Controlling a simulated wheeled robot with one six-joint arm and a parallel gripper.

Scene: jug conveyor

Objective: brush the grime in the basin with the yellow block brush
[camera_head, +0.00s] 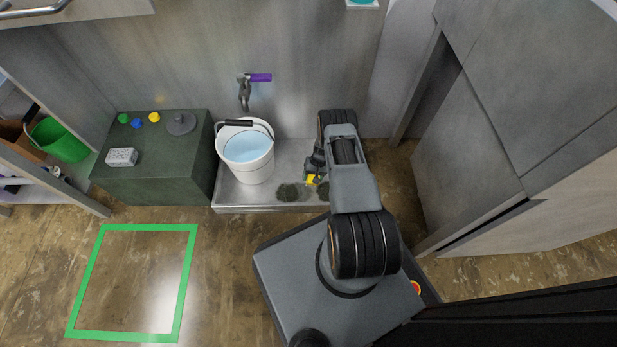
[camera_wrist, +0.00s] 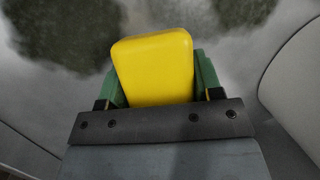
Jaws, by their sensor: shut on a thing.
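My gripper (camera_wrist: 155,90) is shut on the yellow block brush (camera_wrist: 152,65), with a green finger on each side of it in the wrist view. In the head view the brush (camera_head: 313,180) is a small yellow patch low over the basin (camera_head: 262,203), partly hidden by my arm. Dark grime (camera_head: 288,192) lies on the basin floor just left of the brush, and another patch shows by the brush to its right. In the wrist view one grime patch (camera_wrist: 60,32) is at upper left and another (camera_wrist: 245,10) at upper right. I cannot tell whether the brush touches the basin.
A white bucket (camera_head: 247,158) of water stands in the basin's left part, under a tap (camera_head: 245,90) with a purple handle. A dark green cabinet (camera_head: 150,185) stands left of the basin. A green floor outline (camera_head: 185,285) marks empty floor at lower left.

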